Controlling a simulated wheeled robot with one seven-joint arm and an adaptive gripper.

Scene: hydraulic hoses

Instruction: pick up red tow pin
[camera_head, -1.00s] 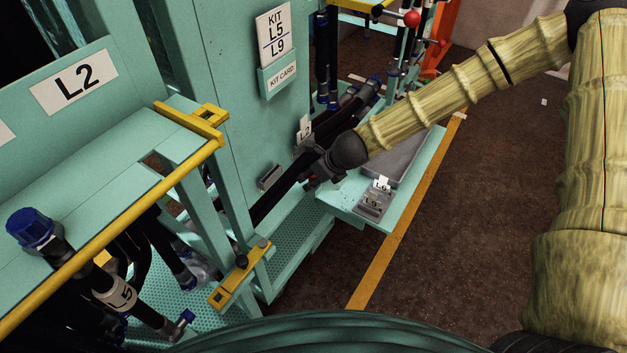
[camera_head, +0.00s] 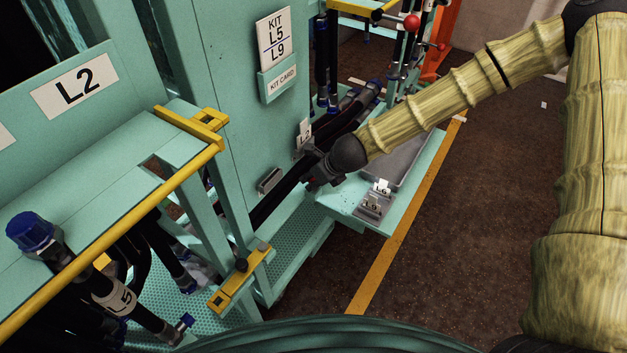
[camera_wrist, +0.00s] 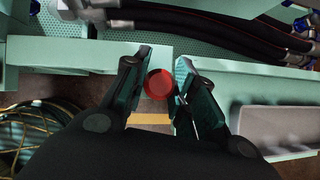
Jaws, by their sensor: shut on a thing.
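The red tow pin (camera_wrist: 158,84) shows in the wrist view as a round red head between my two fingers. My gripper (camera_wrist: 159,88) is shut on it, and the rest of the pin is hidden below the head. In the head view my gripper (camera_head: 318,180) is in front of the teal frame, beside the dark hoses and near the left end of the teal shelf. The pin cannot be made out clearly there.
Black hoses (camera_wrist: 220,28) run along the teal structure ahead of my gripper. A teal shelf (camera_head: 405,205) with a grey tray (camera_wrist: 280,130) and small labelled holders is at the right. A yellow-edged rack (camera_head: 190,160) stands at the left. Brown floor is open at the right.

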